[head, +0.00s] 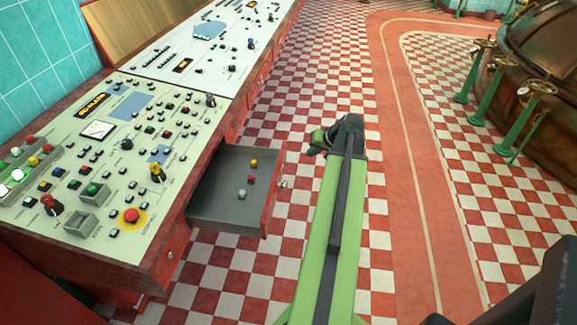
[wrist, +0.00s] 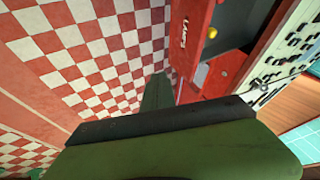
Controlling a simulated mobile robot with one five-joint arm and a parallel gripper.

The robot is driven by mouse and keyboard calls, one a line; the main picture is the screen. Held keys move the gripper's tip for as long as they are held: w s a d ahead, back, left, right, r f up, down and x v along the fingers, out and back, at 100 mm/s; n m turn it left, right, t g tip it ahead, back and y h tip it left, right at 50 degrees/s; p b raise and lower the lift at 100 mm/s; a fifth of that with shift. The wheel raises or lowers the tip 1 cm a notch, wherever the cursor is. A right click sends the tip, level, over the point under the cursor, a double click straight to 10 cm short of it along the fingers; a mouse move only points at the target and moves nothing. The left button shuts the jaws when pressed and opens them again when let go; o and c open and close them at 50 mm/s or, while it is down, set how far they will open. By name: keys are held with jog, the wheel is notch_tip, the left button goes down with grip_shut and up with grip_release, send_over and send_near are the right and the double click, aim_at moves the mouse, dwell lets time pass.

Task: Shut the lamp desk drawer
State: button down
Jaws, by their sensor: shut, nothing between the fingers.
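The lamp desk drawer (head: 226,213) is pulled out from the desk's right side in the head view. It is a grey tray with a red front and a pale round knob (head: 283,184). Yellow, red and white lamps lie inside. My gripper (head: 316,143) is shut and empty, to the right of the drawer front and apart from it in the picture. In the wrist view the drawer front (wrist: 191,38) carries the label "LAMPS", with the knob (wrist: 201,75) beside my green finger (wrist: 157,93). Whether the finger touches the front cannot be told.
The control desk (head: 110,150) with buttons and switches runs along the left. Green valve posts (head: 483,95) and a copper kettle (head: 545,45) stand at the right.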

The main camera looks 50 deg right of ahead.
jog(key=w+a+f+b, duration=0.1)
jog(key=w+f+b, duration=0.7)
jog(key=w, duration=0.1)
jog(key=shift+a, duration=0.1)
